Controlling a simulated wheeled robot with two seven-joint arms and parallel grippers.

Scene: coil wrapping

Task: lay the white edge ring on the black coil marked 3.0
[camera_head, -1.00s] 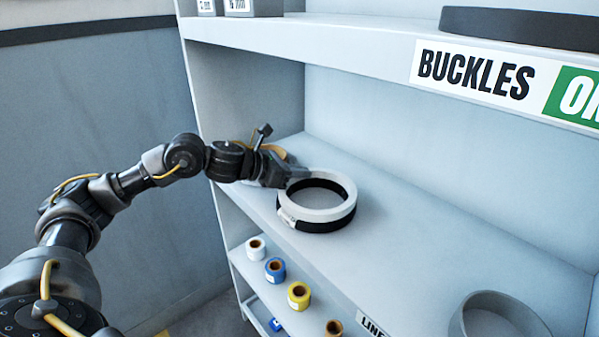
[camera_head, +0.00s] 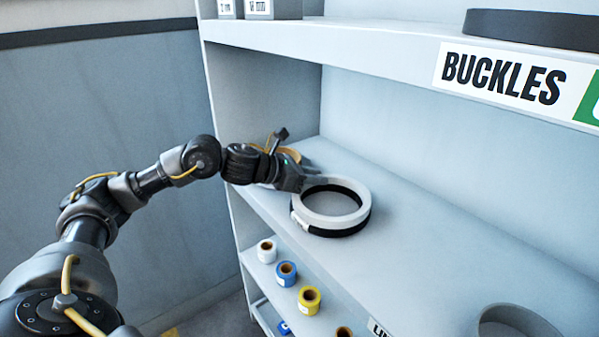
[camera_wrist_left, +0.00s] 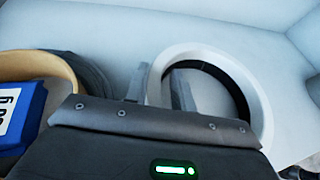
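The white edge ring (camera_head: 335,221) lies on top of the black coil (camera_head: 345,232) on the middle shelf. The coil shows below the ring at the front and inside it at the back. A small white label on the coil's left front is too small to read. My left gripper (camera_head: 311,177) is at the ring's left rim, fingers apart. In the left wrist view, one finger is outside the white ring (camera_wrist_left: 262,105) and one inside, with the rim between them and a gap showing. The black coil (camera_wrist_left: 215,70) shows within the ring. My right gripper is not in view.
A tan-edged coil (camera_wrist_left: 40,66) and a blue box (camera_wrist_left: 22,112) are close beside the gripper. An upper shelf (camera_head: 350,45) overhangs the back. A grey ring (camera_head: 515,318) lies at the right front. Tape rolls (camera_head: 286,273) stand below. The shelf right of the coil is clear.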

